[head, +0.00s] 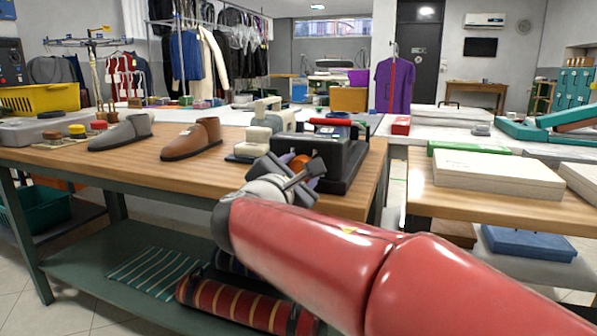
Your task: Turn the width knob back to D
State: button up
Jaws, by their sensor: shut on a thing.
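A black machine (350,158) with a red-topped lever (331,122) stands at the right end of the wooden workbench. An orange knob (299,162) shows at its near left side, partly covered by my gripper (303,175). My gripper is shut on this knob, which I take to be the width knob. Its dark fingers lie across the machine's front. Any letter marks around the knob, including D, are hidden or too small to read, so I cannot tell its setting.
A brown shoe form (191,139) and a grey one (120,132) stand on the workbench (60,158) to the left. Pale boxes (497,175) lie on the right table. A gap separates the tables.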

jog(key=shift+f, duration=0.1)
jog(key=o, duration=1)
jog(key=v, duration=0.8)
